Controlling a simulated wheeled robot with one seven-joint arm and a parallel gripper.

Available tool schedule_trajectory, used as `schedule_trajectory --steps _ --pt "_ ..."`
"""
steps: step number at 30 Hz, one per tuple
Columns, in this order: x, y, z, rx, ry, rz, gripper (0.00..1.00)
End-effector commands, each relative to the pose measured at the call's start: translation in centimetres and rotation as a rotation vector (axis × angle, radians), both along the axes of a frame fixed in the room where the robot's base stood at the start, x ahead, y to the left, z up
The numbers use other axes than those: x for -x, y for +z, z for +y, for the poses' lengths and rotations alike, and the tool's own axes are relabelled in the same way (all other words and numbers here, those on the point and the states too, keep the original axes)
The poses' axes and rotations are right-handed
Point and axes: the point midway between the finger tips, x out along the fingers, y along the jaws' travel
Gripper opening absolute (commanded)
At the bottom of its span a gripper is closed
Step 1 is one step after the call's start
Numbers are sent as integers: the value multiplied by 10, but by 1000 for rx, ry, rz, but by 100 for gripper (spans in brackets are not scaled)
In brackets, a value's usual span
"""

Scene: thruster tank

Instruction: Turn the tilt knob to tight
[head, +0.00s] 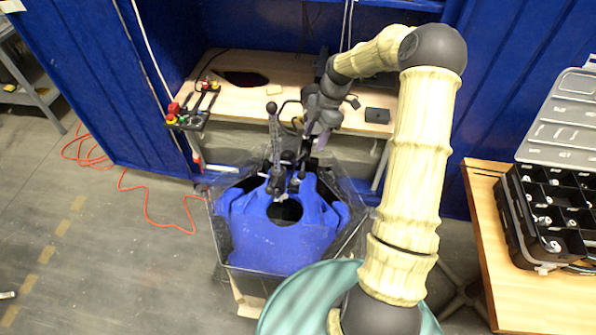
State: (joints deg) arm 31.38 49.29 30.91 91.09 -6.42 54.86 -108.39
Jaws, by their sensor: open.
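The thruster stands upright in the tank (236,262), a dark vessel with a blue lining and a round dark opening. The thruster's shaft (275,145) is topped by a dark ball. Dark clamp and bracket parts show at the tank's back rim. The tilt knob is too small and too hidden among these dark parts to pick out. My gripper (314,142) points down just right of the shaft, above the back rim. It is open. Whether it touches any bracket part cannot be told.
A wooden bench (290,75) stands behind the tank, with a red and yellow control box (190,108) at its left. A black organizer case (545,215) is open on a wooden table (510,290) at right. A red cord (150,212) crosses the otherwise clear floor at left.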

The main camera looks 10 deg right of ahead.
Motion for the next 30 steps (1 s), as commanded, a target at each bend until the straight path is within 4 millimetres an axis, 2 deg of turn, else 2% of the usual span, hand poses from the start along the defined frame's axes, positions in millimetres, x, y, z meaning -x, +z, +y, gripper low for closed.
schedule_trajectory --steps 4,17,23,30 --pt "-9 -1 -9 -48 81 -27 50" --pt "-8 -5 -8 -51 91 -28 50" --pt "-4 -24 1 -52 92 -25 50" --pt "1 -62 16 -52 91 -26 50"
